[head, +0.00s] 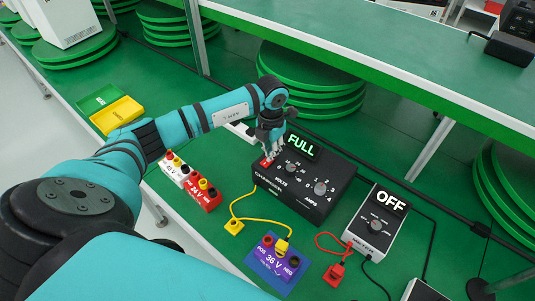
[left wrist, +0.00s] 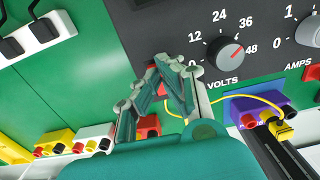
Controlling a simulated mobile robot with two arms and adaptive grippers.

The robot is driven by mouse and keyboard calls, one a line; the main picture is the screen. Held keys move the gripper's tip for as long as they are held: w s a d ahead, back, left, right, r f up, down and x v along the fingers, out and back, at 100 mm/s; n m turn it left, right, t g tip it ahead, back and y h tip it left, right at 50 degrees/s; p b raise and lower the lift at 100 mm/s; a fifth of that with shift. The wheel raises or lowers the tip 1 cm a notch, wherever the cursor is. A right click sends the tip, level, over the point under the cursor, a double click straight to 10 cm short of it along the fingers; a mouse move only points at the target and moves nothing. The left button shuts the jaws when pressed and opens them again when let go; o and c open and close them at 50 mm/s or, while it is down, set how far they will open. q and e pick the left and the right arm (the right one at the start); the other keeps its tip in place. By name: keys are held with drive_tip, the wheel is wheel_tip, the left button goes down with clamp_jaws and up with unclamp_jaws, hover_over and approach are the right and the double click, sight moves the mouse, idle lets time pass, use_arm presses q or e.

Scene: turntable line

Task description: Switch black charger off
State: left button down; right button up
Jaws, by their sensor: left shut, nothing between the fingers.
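The black charger (head: 318,205) stands on the green bench in the head view, with VOLTS and AMPS knobs and a lit FULL sign (head: 301,145). Its red switch (head: 266,162) is at the left end of its top face, partly hidden by my gripper. In the left wrist view the charger's panel (left wrist: 190,20) fills the top, the VOLTS knob (left wrist: 231,53) pointing near 48. My left gripper (head: 269,153) is shut and empty, its fingertips at the switch. The fingers also show in the left wrist view (left wrist: 176,75). I cannot tell whether they touch it.
White and red batteries (head: 201,193) stand left of the charger. Green discs (head: 310,80) are stacked behind, under a shelf.

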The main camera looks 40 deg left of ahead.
use_arm(q)
drive_tip(key=shift+s+f+b, duration=0.1)
drive_tip(key=shift+f+b, duration=0.25)
drive_tip(key=shift+f, duration=0.1)
drive_tip(key=shift+r+p, duration=0.65)
drive_tip(key=shift+r, duration=0.1)
drive_tip(key=shift+r+p, duration=1.75)
drive_tip(key=shift+r, duration=1.05)
drive_tip(key=shift+f, duration=0.1)
